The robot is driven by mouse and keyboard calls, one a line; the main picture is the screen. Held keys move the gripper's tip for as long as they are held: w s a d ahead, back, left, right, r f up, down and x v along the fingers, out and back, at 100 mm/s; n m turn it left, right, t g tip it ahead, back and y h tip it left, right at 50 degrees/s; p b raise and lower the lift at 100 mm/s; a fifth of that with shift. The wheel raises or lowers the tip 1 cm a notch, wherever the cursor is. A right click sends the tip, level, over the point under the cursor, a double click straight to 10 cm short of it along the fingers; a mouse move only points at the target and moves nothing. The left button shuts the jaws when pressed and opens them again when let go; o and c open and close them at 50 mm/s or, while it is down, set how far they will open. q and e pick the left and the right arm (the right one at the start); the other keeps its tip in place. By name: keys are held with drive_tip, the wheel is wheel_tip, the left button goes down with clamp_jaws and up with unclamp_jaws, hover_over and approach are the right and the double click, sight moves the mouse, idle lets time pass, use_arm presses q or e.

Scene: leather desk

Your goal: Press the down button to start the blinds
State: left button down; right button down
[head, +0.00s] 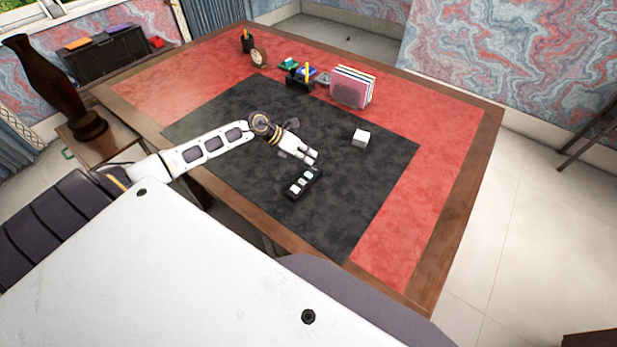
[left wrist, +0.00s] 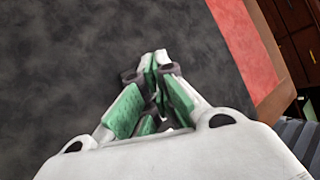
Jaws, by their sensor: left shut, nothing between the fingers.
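A small black control panel (head: 302,184) with several light buttons lies on the dark desk mat (head: 350,205). Which button is the down one is too small to tell. My left gripper (head: 314,157) is shut and empty, just above the far end of the panel. I cannot tell whether it touches a button. In the left wrist view the left gripper's fingers (left wrist: 160,75) with green pads are closed together over the dark mat, and the panel is not visible there. My right gripper is not in view.
A white cube (head: 361,138) sits on the mat right of the gripper. Books (head: 352,87), a pen holder (head: 299,80) and a small clock (head: 258,57) stand along the back. A dark vase (head: 60,90) stands at the left. The mat around the panel is clear.

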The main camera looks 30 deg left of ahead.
sight(308, 172)
use_arm(q)
drive_tip(key=shift+f+b, duration=1.5)
drive_tip(key=shift+f, duration=0.85)
